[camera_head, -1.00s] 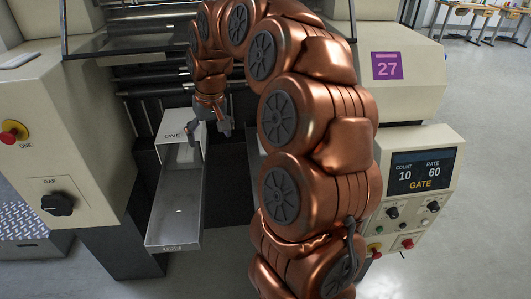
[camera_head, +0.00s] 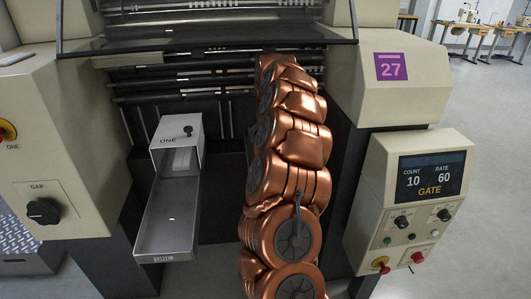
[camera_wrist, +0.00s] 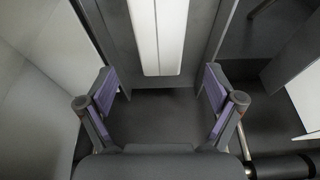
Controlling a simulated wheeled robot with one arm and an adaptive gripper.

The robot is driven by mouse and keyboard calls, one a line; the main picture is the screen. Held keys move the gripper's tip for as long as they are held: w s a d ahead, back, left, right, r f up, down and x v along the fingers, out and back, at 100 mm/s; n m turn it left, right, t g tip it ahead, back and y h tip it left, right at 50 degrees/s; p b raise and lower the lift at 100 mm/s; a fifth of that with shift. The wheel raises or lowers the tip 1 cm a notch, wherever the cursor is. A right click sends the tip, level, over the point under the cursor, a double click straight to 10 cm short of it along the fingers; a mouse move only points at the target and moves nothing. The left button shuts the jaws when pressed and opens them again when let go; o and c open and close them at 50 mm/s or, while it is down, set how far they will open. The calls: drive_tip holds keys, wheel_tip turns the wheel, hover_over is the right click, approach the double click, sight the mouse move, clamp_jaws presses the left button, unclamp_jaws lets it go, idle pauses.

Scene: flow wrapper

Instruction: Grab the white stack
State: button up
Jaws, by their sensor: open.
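The white stack (camera_head: 181,160) lies in the back of the grey metal tray (camera_head: 150,222), partly under the white hood (camera_head: 163,133) marked ONE. In the wrist view the white stack (camera_wrist: 158,35) is a long pale block with a dark line along its middle, at the top centre. My gripper (camera_wrist: 158,92) is open and empty, its purple-padded fingers on either side of the picture's middle. The stack's near end lies beyond the fingertips, roughly centred between them, and appears not to touch them. In the head view my gripper is hidden behind my arm.
A dark knob (camera_head: 188,131) stands on the hood. The tray's side walls flank the stack. A control panel (camera_head: 430,178) with a screen and buttons is at the right. A GAP dial (camera_head: 43,211) is at the left. Rollers and a clear guard lie behind.

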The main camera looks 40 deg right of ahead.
drive_tip(key=p+x, duration=0.1)
drive_tip(key=x, duration=0.4)
drive_tip(key=shift+s+a+f, duration=0.1)
drive_tip(key=shift+a+f, duration=0.05)
drive_tip(key=shift+f, duration=0.2)
drive_tip(key=shift+r, duration=0.1)
drive_tip(key=c, duration=0.9)
